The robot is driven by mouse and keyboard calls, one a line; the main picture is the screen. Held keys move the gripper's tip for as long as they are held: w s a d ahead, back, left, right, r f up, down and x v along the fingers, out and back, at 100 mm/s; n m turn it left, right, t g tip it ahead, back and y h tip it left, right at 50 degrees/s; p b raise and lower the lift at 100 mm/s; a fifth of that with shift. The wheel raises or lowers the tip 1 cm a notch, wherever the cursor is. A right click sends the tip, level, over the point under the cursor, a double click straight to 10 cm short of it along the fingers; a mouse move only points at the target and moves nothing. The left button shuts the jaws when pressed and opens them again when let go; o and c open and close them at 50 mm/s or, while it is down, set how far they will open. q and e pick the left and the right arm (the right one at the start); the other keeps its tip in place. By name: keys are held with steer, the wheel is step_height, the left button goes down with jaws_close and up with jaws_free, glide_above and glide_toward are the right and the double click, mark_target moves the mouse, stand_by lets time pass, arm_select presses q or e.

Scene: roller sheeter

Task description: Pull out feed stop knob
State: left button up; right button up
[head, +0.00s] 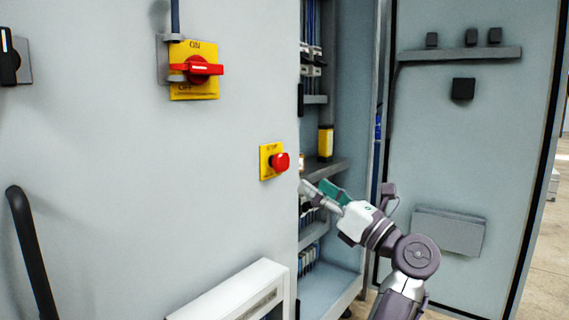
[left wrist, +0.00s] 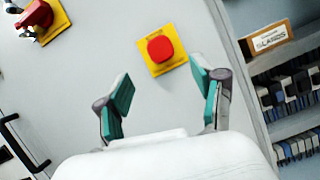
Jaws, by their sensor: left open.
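The feed stop knob (head: 280,162) is a round red knob on a yellow plate (head: 265,151) on the grey cabinet front. In the left wrist view the knob (left wrist: 160,48) and its yellow plate show ahead of my left gripper (left wrist: 161,84), between and beyond its fingertips. My left gripper (head: 318,188) is open, with teal pads and nothing between them. In the head view it is just right of and below the knob, apart from it. My right gripper is in neither view.
A red rotary switch (head: 196,69) on a yellow plate is up and left of the knob. The open cabinet bay (head: 325,270) holds wiring and shelves. Its door (head: 470,130) stands open at right. A black handle (head: 35,255) and white box (head: 235,290) are below.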

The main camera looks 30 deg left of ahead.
mark_target(284, 164)
arm_select(q)
steer(key=p+x, duration=0.2)
steer(key=x, duration=0.8)
steer(key=shift+a, duration=0.2)
jaws_close()
